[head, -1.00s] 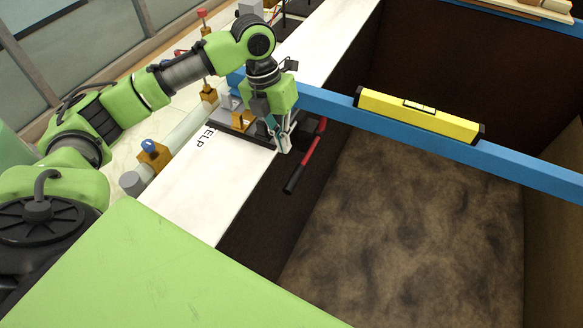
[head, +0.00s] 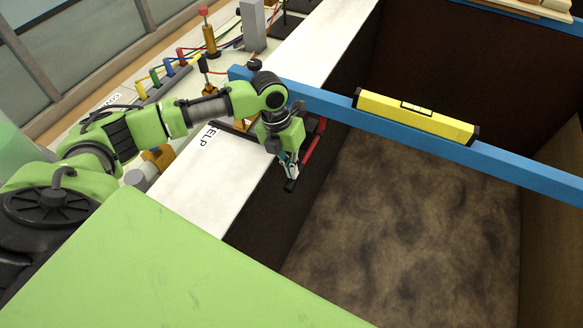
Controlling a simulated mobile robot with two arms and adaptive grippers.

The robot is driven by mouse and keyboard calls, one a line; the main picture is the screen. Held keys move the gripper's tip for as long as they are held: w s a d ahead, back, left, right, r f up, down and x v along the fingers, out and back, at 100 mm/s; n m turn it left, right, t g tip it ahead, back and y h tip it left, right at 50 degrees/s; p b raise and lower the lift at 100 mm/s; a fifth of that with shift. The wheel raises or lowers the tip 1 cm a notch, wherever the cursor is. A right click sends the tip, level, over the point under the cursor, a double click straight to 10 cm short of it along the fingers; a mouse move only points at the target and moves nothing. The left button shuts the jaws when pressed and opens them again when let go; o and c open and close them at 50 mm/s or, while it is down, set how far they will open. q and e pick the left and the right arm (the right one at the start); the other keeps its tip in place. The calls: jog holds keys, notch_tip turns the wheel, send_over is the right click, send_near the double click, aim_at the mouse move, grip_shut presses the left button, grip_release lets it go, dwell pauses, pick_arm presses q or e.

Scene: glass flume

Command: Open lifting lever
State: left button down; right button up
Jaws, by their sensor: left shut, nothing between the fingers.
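The lifting lever (head: 315,143) has a red shaft and a black grip at its lower end. It hangs by the inner side of the white ledge, below the blue beam, and slants down to the left. My left gripper (head: 292,174) is shut with nothing in it. Its fingertips are at the lever's lower end, over the black grip and partly hiding it. I cannot tell whether they touch it. My right gripper is not in view.
A blue beam (head: 335,106) crosses the pit (head: 400,230) with a yellow spirit level (head: 416,116) on it. The white ledge (head: 190,200) bears an "ELP" label. Posts and coloured cables (head: 185,65) stand behind my left arm. A green surface fills the front.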

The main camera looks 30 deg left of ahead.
aim_at(291, 180)
pick_arm(q)
jog(key=shift+t, duration=0.7)
jog(key=f, duration=0.1)
jog(key=f+b, duration=0.1)
jog(key=f, duration=0.1)
jog(key=f+b, duration=0.1)
jog(key=shift+s+f, duration=0.15)
jog(key=shift+s, duration=0.1)
jog(key=shift+f, duration=0.3)
